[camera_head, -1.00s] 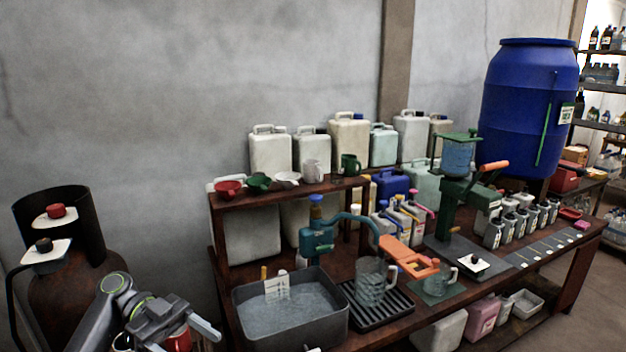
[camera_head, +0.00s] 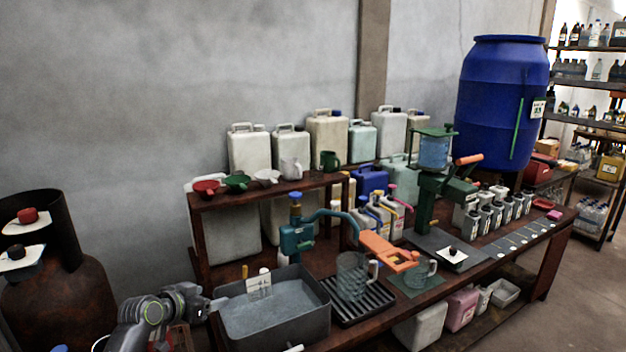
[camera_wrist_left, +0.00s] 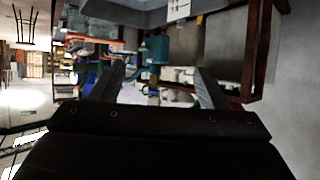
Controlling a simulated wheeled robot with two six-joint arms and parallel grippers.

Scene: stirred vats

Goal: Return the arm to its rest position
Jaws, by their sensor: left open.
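My left arm comes in at the lower left of the head view. Its gripper (camera_head: 212,303) is beside the left wall of the grey basin (camera_head: 322,312); whether it touches the wall is unclear. In the left wrist view the two dark fingers (camera_wrist_left: 158,86) stand wide apart with nothing held between them. Behind them are the workbench, a teal pump body and pale containers, seen sideways. My right gripper is in neither view.
The basin holds grey liquid. A glass jug (camera_head: 352,278) stands on a black slatted tray right of it, below an orange-handled teal pump (camera_head: 297,238). A rusty brown cylinder (camera_head: 60,300) stands at far left. A raised shelf (camera_head: 262,192) carries cups.

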